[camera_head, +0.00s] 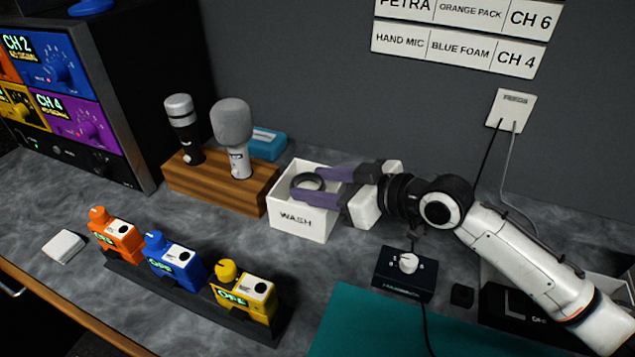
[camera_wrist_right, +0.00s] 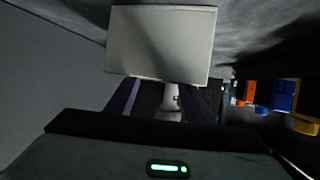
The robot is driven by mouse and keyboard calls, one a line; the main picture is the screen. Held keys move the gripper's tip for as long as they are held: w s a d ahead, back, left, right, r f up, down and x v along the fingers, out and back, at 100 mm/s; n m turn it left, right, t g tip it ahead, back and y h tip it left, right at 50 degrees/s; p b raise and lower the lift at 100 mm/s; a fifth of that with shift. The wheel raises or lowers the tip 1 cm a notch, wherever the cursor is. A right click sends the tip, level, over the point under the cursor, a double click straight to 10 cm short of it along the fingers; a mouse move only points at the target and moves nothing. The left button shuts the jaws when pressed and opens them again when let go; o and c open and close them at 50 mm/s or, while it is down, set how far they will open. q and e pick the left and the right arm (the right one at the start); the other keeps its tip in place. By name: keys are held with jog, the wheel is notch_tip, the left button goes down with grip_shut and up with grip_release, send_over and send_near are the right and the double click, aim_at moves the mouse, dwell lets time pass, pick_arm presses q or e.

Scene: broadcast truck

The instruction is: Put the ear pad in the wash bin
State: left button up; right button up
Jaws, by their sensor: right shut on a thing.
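The ear pad (camera_head: 307,182) is a dark ring in the head view, between the purple fingertips of my right gripper (camera_head: 312,184). My right gripper is shut on it and reaches in from the right. The white open box marked WASH, the wash bin (camera_head: 303,220), stands on the counter under the fingertips. The ear pad shows over or within its mouth; I cannot tell how deep. In the right wrist view the bin's pale wall (camera_wrist_right: 160,42) shows beyond the purple fingers (camera_wrist_right: 158,102), and the ear pad cannot be made out. My left gripper is out of view.
A wooden block (camera_head: 216,184) with two microphones stands left of the bin, a blue box (camera_head: 268,143) behind. Orange, blue and yellow packs (camera_head: 178,266) sit in a dark rack in front. A black knob box (camera_head: 404,274) and teal mat (camera_head: 365,325) lie at front right.

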jog(key=shift+s+f+b, duration=0.1)
jog(key=shift+f+b, duration=0.2)
jog(key=shift+f, duration=0.35)
jog(key=o, duration=0.7)
jog(key=shift+f, duration=0.15)
jog(key=shift+o, duration=0.2)
jog(key=shift+r, duration=0.25)
jog(key=shift+r+p, duration=0.5)
jog(key=shift+r, duration=0.05)
jog(key=b+v, duration=0.1)
jog(key=v, duration=1.1)
